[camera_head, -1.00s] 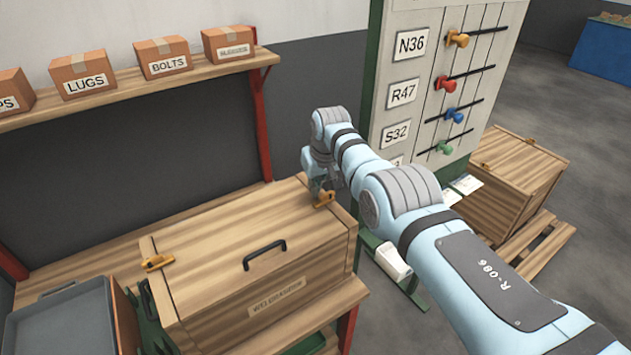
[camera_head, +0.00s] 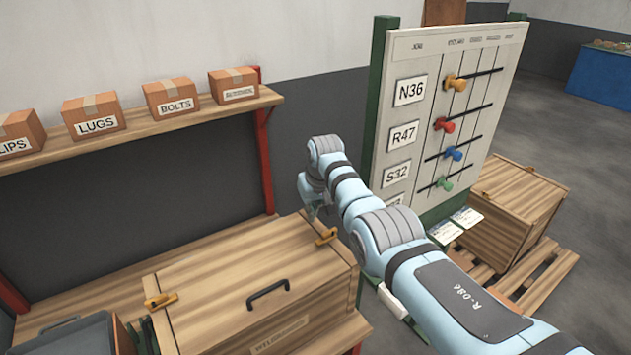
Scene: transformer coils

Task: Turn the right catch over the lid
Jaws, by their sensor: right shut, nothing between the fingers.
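The wooden case (camera_head: 330,310) stands on the bench with its lid (camera_head: 235,268) down and a black handle (camera_head: 268,290) on top. The orange right catch (camera_head: 326,236) sits at the lid's right edge and appears to lie across that edge, with its inner end over the lid. The similar left catch (camera_head: 160,300) is at the lid's left edge. My right gripper (camera_head: 312,210) is shut and empty, just above and behind the right catch, apart from it. Its fingertips are small and partly hidden by its own wrist. My left gripper is out of view.
A shelf (camera_head: 140,128) with labelled boxes runs along the wall behind. A board with coloured knobs (camera_head: 440,140) stands right of the case, close to my right arm. Another wooden crate (camera_head: 510,210) rests on a pallet.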

